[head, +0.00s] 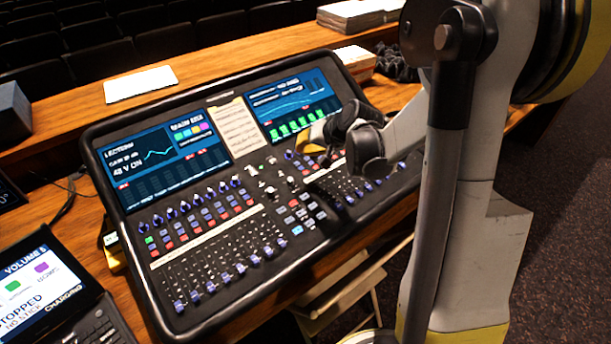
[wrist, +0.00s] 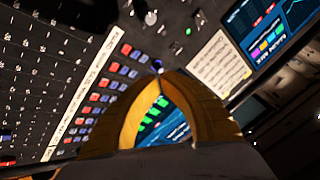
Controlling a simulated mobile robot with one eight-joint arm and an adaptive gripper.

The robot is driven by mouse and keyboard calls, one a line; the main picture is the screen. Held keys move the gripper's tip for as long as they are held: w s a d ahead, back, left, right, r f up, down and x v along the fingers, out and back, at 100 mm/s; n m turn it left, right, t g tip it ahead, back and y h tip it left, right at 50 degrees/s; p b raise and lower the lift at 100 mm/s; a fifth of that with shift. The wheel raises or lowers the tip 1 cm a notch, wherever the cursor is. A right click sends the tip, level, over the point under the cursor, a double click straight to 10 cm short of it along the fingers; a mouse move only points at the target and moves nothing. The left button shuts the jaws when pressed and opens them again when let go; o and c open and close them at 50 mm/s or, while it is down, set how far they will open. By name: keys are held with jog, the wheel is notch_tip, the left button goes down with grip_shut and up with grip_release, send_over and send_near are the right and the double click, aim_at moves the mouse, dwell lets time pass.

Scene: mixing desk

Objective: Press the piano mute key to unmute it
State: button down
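The mixing desk (head: 243,215) stands tilted on the wooden table, with two banks of faders, blue knobs and small red and blue keys. Keys of the left bank (head: 205,219) and right bank (head: 318,165) show in the head view. I cannot tell which key is the piano mute; the labels are too small to read. My gripper (head: 309,147) is over the upper part of the right bank, below the right screen. In the wrist view my yellow fingers (wrist: 160,73) meet at their tips, empty, close to a blue knob. Rows of red and blue keys (wrist: 108,84) lie left of them. Contact cannot be judged.
The desk's left screen (head: 160,147) and right screen (head: 290,103) rise behind the controls, with a paper sheet (head: 236,131) between them. A laptop-like device (head: 48,290) stands at the lower left. Papers (head: 140,84) lie on the ledge behind.

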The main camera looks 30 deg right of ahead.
aim_at(299, 168)
jog(key=shift+w+a+f+b, duration=0.1)
jog(key=shift+w+f+b, duration=0.1)
jog(key=shift+f+b, duration=1.1)
jog(key=shift+w+f+b, duration=0.15)
jog(key=shift+f+b, duration=0.65)
jog(key=shift+f, duration=1)
jog(key=shift+f+b, duration=0.45)
jog(key=shift+b, duration=0.05)
jog(key=shift+f, duration=0.25)
jog(key=shift+r, duration=0.7)
jog(key=shift+r+p, duration=0.1)
jog(key=shift+p, duration=0.2)
jog(key=shift+s+r+p, duration=0.15)
jog(key=shift+r+p, duration=0.75)
jog(key=shift+r, duration=0.35)
jog(key=shift+s+r+p, duration=0.15)
jog(key=shift+r+p, duration=0.7)
jog(key=shift+r, duration=0.35)
